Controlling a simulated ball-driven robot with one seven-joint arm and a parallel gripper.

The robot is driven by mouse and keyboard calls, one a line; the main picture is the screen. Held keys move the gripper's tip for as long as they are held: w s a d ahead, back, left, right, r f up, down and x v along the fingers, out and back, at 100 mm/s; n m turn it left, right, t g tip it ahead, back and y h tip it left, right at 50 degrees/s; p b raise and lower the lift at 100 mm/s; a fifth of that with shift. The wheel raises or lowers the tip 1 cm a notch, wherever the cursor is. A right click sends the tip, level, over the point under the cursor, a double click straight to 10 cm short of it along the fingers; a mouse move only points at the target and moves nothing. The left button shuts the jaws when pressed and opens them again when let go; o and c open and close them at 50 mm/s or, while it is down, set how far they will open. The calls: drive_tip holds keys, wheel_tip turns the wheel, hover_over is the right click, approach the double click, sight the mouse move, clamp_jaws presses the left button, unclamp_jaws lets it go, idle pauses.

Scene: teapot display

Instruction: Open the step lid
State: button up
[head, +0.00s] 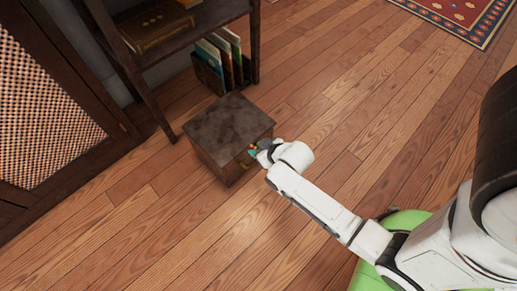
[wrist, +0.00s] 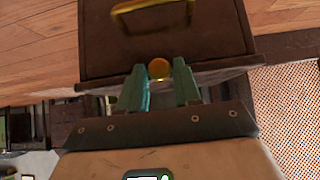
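The step is a small dark brown wooden box with a flat lid (head: 228,120), which looks closed, on the floor in the head view. In the wrist view its front face (wrist: 205,35) appears upside down, with a gold handle (wrist: 150,7) at the top and the lid's edge (wrist: 225,75) below. A round gold knob (wrist: 159,68) sits near that edge. My gripper (wrist: 159,66) is open, its two green fingers on either side of the knob with small gaps. In the head view my gripper (head: 256,150) is at the box's front right side, partly hidden by my wrist.
A dark shelf (head: 200,22) with books (head: 222,55) stands behind the box. A cabinet with a woven door (head: 45,115) is at the left. A patterned rug (head: 465,15) lies at the top right. The wooden floor around the box's front is clear.

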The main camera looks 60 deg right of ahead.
clamp_jaws()
idle(0.3)
